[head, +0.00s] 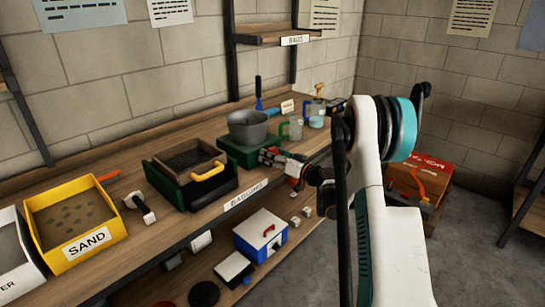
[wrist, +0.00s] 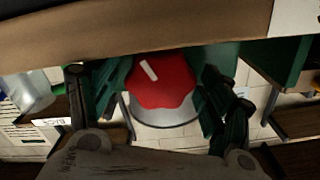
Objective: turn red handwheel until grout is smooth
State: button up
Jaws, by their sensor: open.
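The red handwheel (wrist: 162,84) with a white mark near its upper left shows in the wrist view, in front of a grey round plate. My gripper (wrist: 165,98) is open, with one dark finger on each side of the wheel; I cannot tell whether they touch it. In the head view my gripper (head: 270,157) is at the front of the green base (head: 237,151) and mostly hides the wheel. A grey bowl (head: 252,128) stands on that base. The grout inside is not clearly visible, so its smoothness cannot be told.
A black and green box with a sieve (head: 190,168) and yellow handle stands left of the base. The yellow SAND box (head: 75,222) is farther left. Clear jugs (head: 295,128) stand to the right. A lower shelf holds a blue and white box (head: 260,236).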

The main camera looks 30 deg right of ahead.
jog(key=v, duration=1.1)
jog(key=shift+s, duration=0.35)
jog(key=shift+d, duration=0.1)
jog(key=w+a+n, duration=0.1)
jog(key=w+n, duration=0.1)
jog(key=w, duration=0.1)
jog(key=w+a+n, duration=0.1)
jog(key=w+n, duration=0.1)
jog(key=w, duration=0.2)
jog(key=w+a+n, duration=0.2)
jog(key=w, duration=0.2)
jog(key=shift+r, duration=0.1)
jog(key=c, duration=1.1)
